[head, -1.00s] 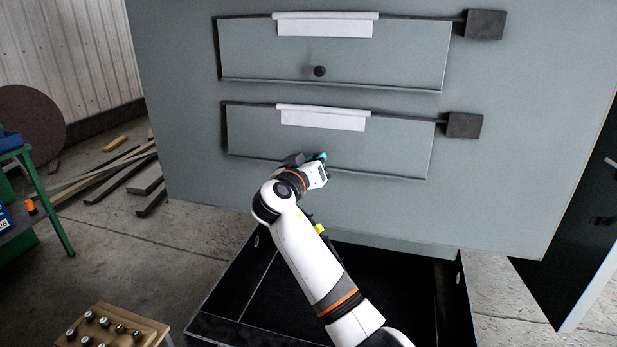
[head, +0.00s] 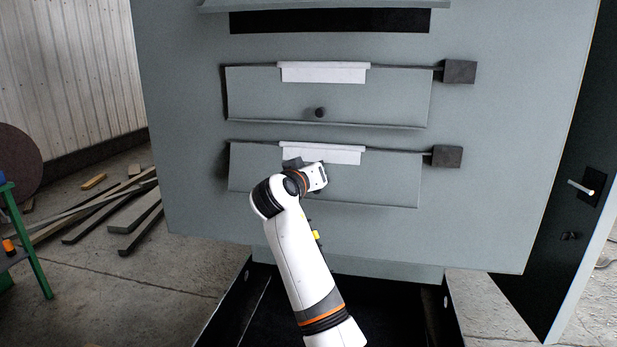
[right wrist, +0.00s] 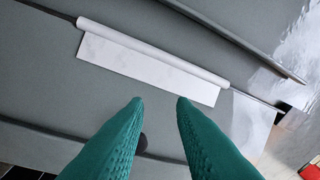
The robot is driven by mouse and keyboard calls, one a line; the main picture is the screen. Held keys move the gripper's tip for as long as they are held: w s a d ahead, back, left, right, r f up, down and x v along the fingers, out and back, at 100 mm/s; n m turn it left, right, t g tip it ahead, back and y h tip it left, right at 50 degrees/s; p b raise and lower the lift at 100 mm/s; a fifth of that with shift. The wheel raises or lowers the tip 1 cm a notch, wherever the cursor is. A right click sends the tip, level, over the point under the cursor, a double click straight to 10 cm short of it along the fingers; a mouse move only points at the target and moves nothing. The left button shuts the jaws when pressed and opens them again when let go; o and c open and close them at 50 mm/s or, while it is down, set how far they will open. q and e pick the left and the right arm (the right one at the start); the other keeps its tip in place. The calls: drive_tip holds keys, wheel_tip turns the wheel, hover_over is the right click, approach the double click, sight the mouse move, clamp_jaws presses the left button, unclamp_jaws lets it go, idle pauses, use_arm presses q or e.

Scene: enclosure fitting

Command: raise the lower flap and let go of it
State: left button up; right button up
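The lower flap (head: 258,180) is a grey panel on the grey enclosure, with a white strip (head: 330,156) along its top edge. It looks flat against the front. My right gripper (right wrist: 160,101) is in front of it; in the head view the wrist covers its lower middle. In the right wrist view the two green fingers are apart, with nothing seen gripped. A dark knob (right wrist: 142,142) shows between them, close to the left finger and partly hidden by it. Whether a finger touches it I cannot tell. My left gripper is not in view.
Above is a similar closed flap with a dark knob (head: 320,112). Higher still is a dark slot (head: 330,21) under a projecting grey panel. Dark blocks (head: 447,156) sit right of the flaps. A black door with a handle (head: 580,187) stands at right.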

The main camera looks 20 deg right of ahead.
drive_tip(key=shift+o, duration=1.4)
drive_tip(key=shift+d+f, duration=0.15)
drive_tip(key=shift+d, duration=0.15)
drive_tip(key=b+v, duration=0.4)
drive_tip(key=v, duration=0.8)
drive_tip(key=shift+a, duration=0.1)
